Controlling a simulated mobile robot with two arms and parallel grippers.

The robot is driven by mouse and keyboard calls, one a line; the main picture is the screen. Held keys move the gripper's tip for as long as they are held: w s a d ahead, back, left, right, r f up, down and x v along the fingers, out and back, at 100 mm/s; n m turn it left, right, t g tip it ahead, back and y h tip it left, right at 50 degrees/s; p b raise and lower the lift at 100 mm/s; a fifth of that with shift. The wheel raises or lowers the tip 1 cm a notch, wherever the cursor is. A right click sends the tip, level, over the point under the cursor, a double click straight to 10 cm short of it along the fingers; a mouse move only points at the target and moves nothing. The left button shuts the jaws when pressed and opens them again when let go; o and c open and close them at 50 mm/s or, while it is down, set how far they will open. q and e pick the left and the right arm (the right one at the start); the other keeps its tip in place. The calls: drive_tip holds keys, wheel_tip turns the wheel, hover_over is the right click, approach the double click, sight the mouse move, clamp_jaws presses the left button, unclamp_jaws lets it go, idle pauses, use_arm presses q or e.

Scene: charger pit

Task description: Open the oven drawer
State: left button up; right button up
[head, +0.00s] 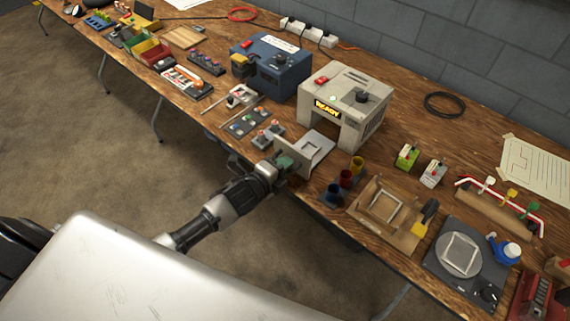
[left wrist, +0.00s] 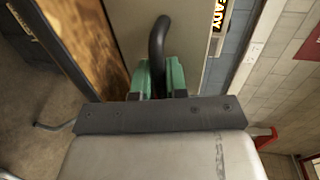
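The oven is a beige box (head: 345,100) with a lit READY sign, a red switch and a black knob, on the wooden bench. Its drawer (head: 318,146) stands out from the opening toward the bench's front edge, with a pale front panel. The panel also fills the upper middle of the left wrist view (left wrist: 125,35). A curved black handle (left wrist: 157,45) stands on that panel. My left gripper (head: 287,163) is at the panel, and its green fingers (left wrist: 160,80) are closed around the handle. My right gripper is in neither view.
Coloured cups (head: 346,178) and a wooden tray (head: 375,222) stand right of the drawer. Small parts trays (head: 268,134) lie close on its left. A blue box (head: 272,65) stands left of the oven. The floor (head: 110,150) before the bench is clear.

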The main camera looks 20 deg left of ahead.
use_arm(q)
drive_tip(key=o, duration=0.4)
drive_tip(key=v, duration=1.1)
drive_tip(key=shift+w, duration=0.1)
drive_tip(key=s+a+f+n+g+y, duration=0.2)
drive_tip(key=s+f+n, duration=0.2)
drive_tip(key=f, duration=0.5)
drive_tip(key=s+a+f+n+g+y, duration=0.1)
drive_tip(key=s+a+f+n+g, duration=0.15)
drive_tip(key=f, duration=0.65)
drive_tip(key=s+a+f+n+g+y, duration=0.1)
drive_tip(key=s+f+n+g+y, duration=0.1)
drive_tip(key=s+f+n, duration=0.5)
drive_tip(key=s+d+f+n+g, duration=0.1)
drive_tip(key=s+f+n+g, duration=0.1)
drive_tip(key=s+f, duration=0.3)
drive_tip(key=s+d+f+n+g, duration=0.2)
drive_tip(key=s+f, duration=0.3)
drive_tip(key=s, duration=0.4)
drive_tip(key=s+d+f+n+g, duration=0.1)
drive_tip(key=s+f+n+g, duration=0.1)
drive_tip(key=s+f, duration=0.3)
drive_tip(key=shift+s+d+f+g, duration=0.15)
drive_tip(key=shift+s+g, duration=0.15)
drive_tip(key=shift+s, duration=0.35)
drive_tip(key=shift+s+f+g, duration=0.15)
drive_tip(key=shift+s+g, duration=0.1)
drive_tip(key=shift+s, duration=0.4)
